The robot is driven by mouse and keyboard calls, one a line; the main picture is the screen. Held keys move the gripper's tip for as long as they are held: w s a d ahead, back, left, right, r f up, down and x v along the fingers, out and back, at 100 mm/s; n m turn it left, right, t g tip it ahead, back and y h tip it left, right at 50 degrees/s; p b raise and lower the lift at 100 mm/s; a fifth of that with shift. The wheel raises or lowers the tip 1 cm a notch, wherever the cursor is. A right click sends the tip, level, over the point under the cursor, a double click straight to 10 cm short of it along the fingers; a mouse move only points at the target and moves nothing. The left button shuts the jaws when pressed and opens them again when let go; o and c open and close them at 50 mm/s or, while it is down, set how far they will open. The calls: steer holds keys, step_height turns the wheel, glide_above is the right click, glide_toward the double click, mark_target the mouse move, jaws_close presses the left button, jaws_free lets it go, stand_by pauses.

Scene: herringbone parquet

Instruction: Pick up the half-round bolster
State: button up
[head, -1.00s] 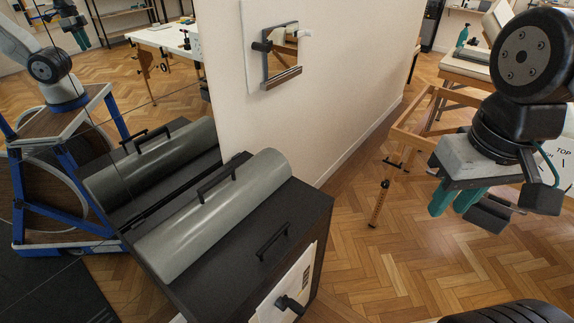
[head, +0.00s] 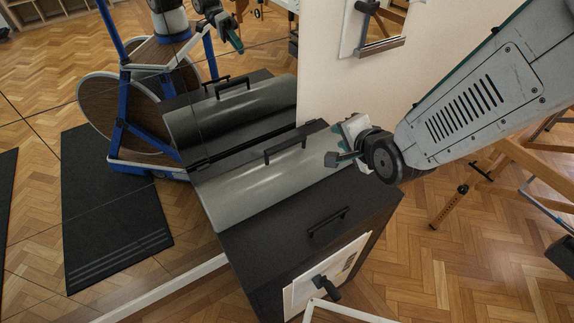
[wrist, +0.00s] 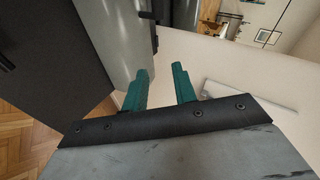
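The half-round bolster (head: 246,192) is a long grey half-cylinder with a black bar handle (head: 286,149) on its rounded top. It lies on a black cabinet (head: 262,255) beside a wall mirror. My gripper (head: 345,155) is near the bolster's far right end, apart from the handle; in the head view its exact height is hard to judge. In the wrist view the teal fingers (wrist: 164,84) stand apart with nothing between them, and the grey bolster (wrist: 115,38) shows beyond them at upper left.
The mirror (head: 40,75) on the left reflects the bolster and my body. A cream wall (head: 325,80) with a framed panel (head: 372,30) stands behind the cabinet. A second handle (head: 327,222) is on the cabinet top. A wooden trestle (head: 500,165) stands at right.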

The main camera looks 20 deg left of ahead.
mark_target(287, 144)
steer(key=s+a+f+m+y, duration=0.25)
steer(key=s+a+f, duration=0.2)
steer(key=a, duration=0.35)
steer(key=shift+n+y, duration=0.25)
steer(key=shift+y, duration=0.2)
steer(key=x, duration=0.8)
steer(key=shift+w+a+f, duration=0.1)
steer(key=shift+w+a, duration=0.1)
steer(key=shift+w, duration=0.15)
steer(key=shift+c, duration=0.3)
jaws_close()
steer(key=shift+r, duration=0.2)
